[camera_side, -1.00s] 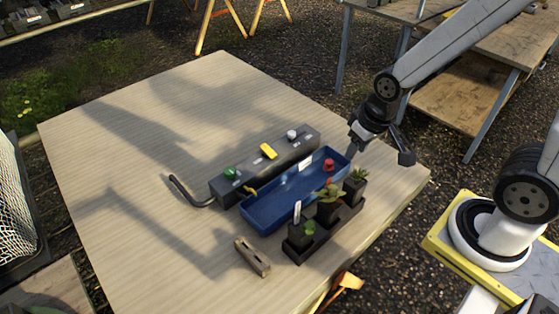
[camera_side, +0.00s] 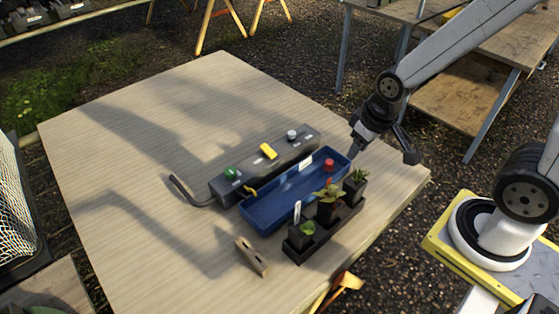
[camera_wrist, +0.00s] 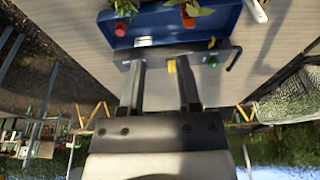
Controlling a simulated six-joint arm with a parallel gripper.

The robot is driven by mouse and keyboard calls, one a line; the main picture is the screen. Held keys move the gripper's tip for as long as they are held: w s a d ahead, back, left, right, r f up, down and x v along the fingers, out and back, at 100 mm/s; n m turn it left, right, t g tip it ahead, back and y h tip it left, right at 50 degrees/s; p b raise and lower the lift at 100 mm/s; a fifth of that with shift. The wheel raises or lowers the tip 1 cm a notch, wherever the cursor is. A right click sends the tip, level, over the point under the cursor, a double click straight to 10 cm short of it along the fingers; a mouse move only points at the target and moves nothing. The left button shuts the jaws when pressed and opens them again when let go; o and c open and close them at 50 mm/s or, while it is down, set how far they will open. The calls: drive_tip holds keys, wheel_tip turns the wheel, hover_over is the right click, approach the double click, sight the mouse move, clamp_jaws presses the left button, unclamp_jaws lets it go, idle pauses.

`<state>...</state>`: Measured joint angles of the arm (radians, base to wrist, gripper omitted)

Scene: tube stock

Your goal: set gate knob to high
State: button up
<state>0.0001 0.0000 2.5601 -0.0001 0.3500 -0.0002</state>
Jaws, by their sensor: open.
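A dark control box (camera_side: 240,181) lies on the wooden table. It carries a green knob (camera_side: 231,173), a yellow knob (camera_side: 268,151) and a pale grey knob (camera_side: 292,134). Its small labels are unreadable, so I cannot tell which is the gate knob or its setting. My gripper (camera_side: 383,152) is open and empty above the table's right side, apart from the box. In the wrist view, the yellow knob (camera_wrist: 171,66) appears between my fingers (camera_wrist: 160,72) and the green knob (camera_wrist: 212,62) right of them. The grey knob is not visible there.
A blue tray (camera_side: 263,221) with a red knob-like piece (camera_side: 328,165) lies along the box. Potted plants stand in a black holder (camera_side: 325,236) in front. A wooden clamp-like block (camera_side: 252,256) lies nearby. A bent dark pipe (camera_side: 190,196) leaves the box's left end. The table's left half is clear.

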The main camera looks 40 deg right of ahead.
drive_tip(key=o, duration=0.4)
drive_tip(key=shift+o, duration=0.2)
drive_tip(key=m+g, duration=0.2)
drive_tip(key=g, duration=0.1)
hover_over(292, 133)
drive_tip(key=f, duration=0.9)
drive_tip(key=shift+s+a+f, duration=0.15)
drive_tip(key=shift+s+f, duration=0.05)
drive_tip(key=shift+f, duration=0.1)
drive_tip(key=shift+w+d+f+m, duration=0.25)
drive_tip(key=shift+w+f+m, duration=0.05)
drive_tip(key=shift+f, duration=0.1)
drive_tip(key=shift+f, duration=3.9)
